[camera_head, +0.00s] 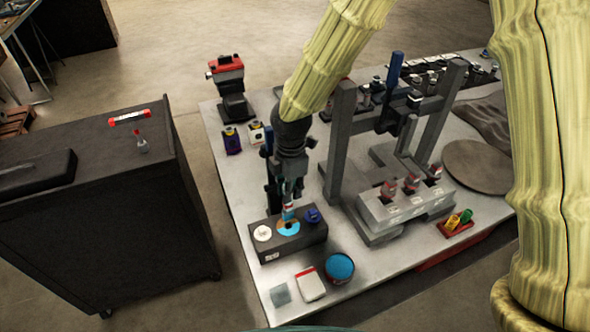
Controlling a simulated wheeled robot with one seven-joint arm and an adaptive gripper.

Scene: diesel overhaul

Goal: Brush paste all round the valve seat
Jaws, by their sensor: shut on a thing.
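A dark block (290,243) stands near the front left corner of the light bench. On its top are a white disc (262,233) at left, a round valve seat (281,230) in the middle and a dark blue part (312,215) at right. The middle seat shows light blue over much of its face, with a brownish patch. My gripper (283,187) points down above the block and is shut on a small brush (288,212). The brush tip is over the middle seat; whether it touches cannot be told. An open tin of blue paste (340,267) stands at the block's front right.
A grey press frame (341,140) stands close right of my gripper, with a block holding several red-topped parts (411,184) before it. A white box (310,285) and grey pad (280,294) lie in front. A dark cabinet (95,230) stands left across a gap.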

